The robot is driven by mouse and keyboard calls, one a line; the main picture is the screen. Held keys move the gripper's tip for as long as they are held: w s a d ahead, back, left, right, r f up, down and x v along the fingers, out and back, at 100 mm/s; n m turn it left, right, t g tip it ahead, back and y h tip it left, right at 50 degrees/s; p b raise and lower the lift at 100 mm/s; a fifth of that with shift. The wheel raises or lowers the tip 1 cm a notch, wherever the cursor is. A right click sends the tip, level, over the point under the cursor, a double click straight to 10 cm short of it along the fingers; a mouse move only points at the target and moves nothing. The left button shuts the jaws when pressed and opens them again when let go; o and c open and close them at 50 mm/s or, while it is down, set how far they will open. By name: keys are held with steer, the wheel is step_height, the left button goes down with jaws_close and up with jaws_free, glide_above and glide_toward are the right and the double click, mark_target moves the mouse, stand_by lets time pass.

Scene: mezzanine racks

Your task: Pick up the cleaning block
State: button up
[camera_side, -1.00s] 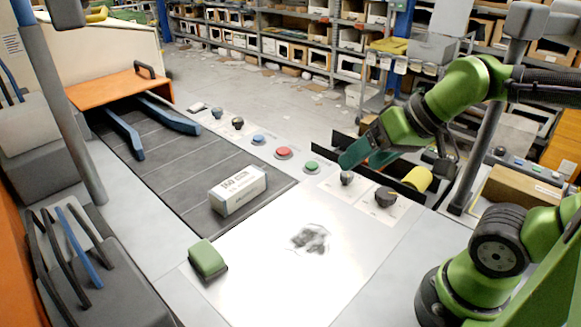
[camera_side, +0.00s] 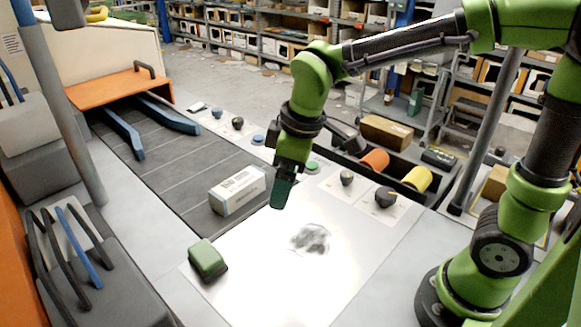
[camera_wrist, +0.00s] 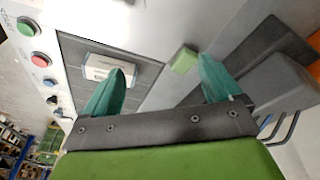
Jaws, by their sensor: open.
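The cleaning block, a green block with a dark underside (camera_side: 207,258), sits at the near left corner of the bright metal plate (camera_side: 260,270). In the wrist view the green block (camera_wrist: 184,60) shows between the fingers, nearer the right one and beyond them. My gripper (camera_side: 282,193) points down above the far part of the plate, up and to the right of the block and well apart from it. In the wrist view my gripper's (camera_wrist: 163,72) two teal fingers are spread, with nothing held between them.
A white labelled box (camera_side: 238,190) lies on the dark conveyor (camera_side: 170,170), left of my gripper. Buttons and knobs (camera_side: 385,197) line the panel's far side. A black bin (camera_side: 345,160) holds orange and yellow rolls. The plate between gripper and block is clear except for a dark smudge.

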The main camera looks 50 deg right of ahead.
steer(key=w+a+f+n+g, duration=0.1)
steer(key=w+a+f+n, duration=0.1)
steer(key=w+a+n, duration=0.35)
steer(key=n+g+h, duration=0.1)
steer(key=n+g, duration=0.1)
steer(key=n, duration=2.1)
glide_above(205, 252)
steer(key=f, duration=1.2)
steer(key=shift+s+a+f, duration=0.1)
steer(key=shift+a+f, duration=0.2)
steer(key=shift+f, duration=0.05)
steer(key=shift+d+f, duration=0.15)
steer(key=shift+f, duration=1.2)
steer(key=shift+d+f, duration=0.1)
steer(key=shift+f, duration=1.2)
steer(key=c, duration=1.2)
